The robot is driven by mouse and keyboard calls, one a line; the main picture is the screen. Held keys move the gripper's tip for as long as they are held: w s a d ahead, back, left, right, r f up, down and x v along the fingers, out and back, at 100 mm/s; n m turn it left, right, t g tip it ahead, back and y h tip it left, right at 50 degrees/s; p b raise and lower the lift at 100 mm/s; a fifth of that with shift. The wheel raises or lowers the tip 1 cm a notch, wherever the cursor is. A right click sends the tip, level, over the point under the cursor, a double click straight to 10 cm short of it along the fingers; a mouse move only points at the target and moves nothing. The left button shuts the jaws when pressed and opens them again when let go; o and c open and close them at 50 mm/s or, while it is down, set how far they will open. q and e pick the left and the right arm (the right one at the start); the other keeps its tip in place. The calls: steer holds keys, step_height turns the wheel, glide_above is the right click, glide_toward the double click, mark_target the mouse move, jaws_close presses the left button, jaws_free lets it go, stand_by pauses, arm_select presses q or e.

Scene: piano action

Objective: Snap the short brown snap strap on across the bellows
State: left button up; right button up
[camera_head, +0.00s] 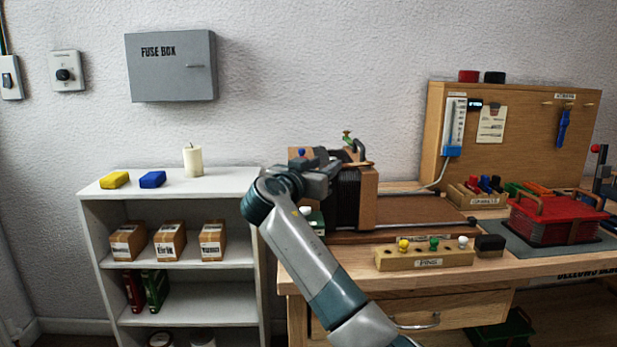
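The black pleated bellows (345,196) stands between wooden boards on the bench, left of centre. My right arm rises from the bottom, and its gripper (335,166) is at the top left of the bellows, covering part of it. The fingertips are small and partly hidden, so I cannot tell whether they are open or shut. A thin brown strip (361,163) shows at the top of the bellows beside the gripper. It may be the short brown snap strap; whether it is held or fastened is unclear. My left gripper is not in view.
A red bellows-like block (540,222) with brown straps sits on a grey mat at the right. A pin block (425,258) with coloured pins and a small black block (490,244) stand near the front edge. A white shelf (225,181) stands at the left.

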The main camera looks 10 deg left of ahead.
steer(key=v, duration=0.7)
steer(key=shift+s, duration=0.25)
steer(key=shift+a, duration=0.1)
